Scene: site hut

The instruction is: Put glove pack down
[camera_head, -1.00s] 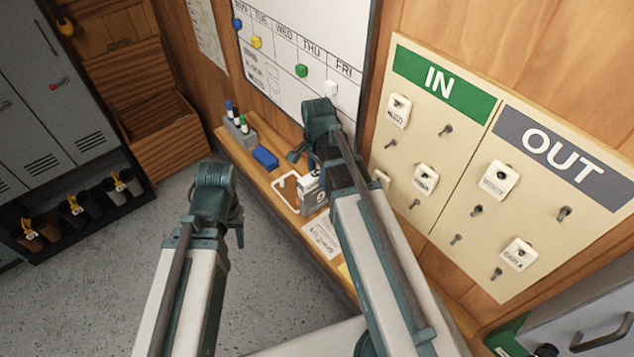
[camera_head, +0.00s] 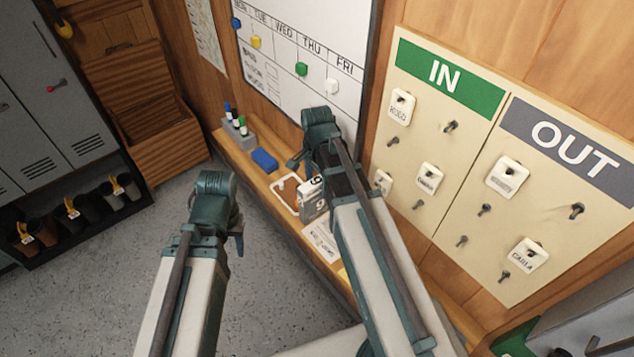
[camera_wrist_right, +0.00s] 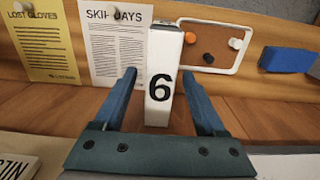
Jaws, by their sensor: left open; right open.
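The glove pack, a narrow white box with a dark numeral (camera_head: 312,205), stands upright on the wooden ledge (camera_head: 262,182) below the whiteboard. In the right wrist view the pack (camera_wrist_right: 164,60) reads like a 6 and sits between the two fingers. My right gripper (camera_wrist_right: 158,78) is open around it, with a visible gap on each side. In the head view its fingers are mostly hidden by my own arm. My left gripper (camera_head: 238,242) is open and empty over the floor, left of the ledge.
On the ledge are a white-rimmed tray (camera_head: 275,181), a blue block (camera_head: 264,160), a marker holder (camera_head: 240,140) and a white notice (camera_head: 321,240). A yellow notice (camera_wrist_right: 44,50) lies beside it. The IN/OUT key board (camera_head: 430,160) hangs to the right.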

